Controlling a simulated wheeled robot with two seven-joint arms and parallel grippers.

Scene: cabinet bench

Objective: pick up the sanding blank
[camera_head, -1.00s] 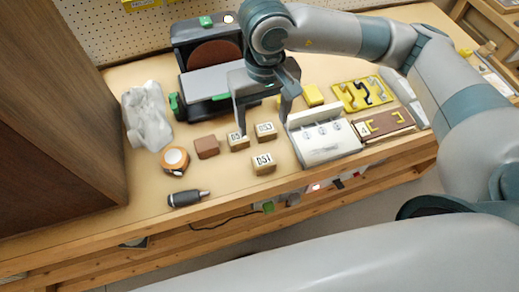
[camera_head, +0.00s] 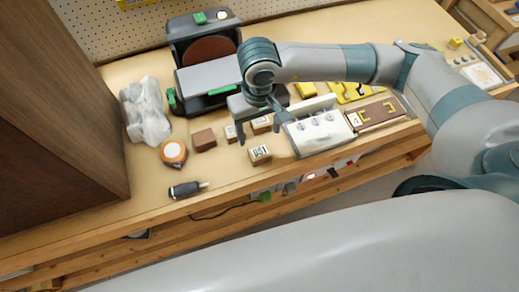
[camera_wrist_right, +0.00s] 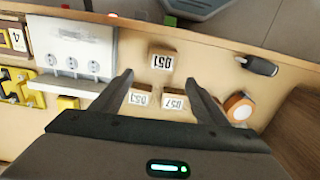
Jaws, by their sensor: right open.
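Three small tan wooden blocks with printed labels stand on the bench; I cannot tell by look alone which is the sanding blank. The front block (camera_head: 260,154) reads D51 and shows upside down in the right wrist view (camera_wrist_right: 160,61). Two more, the left block (camera_head: 231,134) and the back block (camera_head: 261,125), stand behind it, partly hidden by the gripper in the head view. My right gripper (camera_wrist_right: 160,78) is open and empty, pointing down above the blocks, its fingertips to either side of the group. My left gripper is out of view.
A brown block (camera_head: 203,140), an orange tape roll (camera_head: 173,153) and a dark cylindrical tool (camera_head: 187,189) lie to the left. A white panel with dials (camera_head: 322,133) stands close on the right. A sander (camera_head: 207,75) stands behind. The front bench strip is fairly clear.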

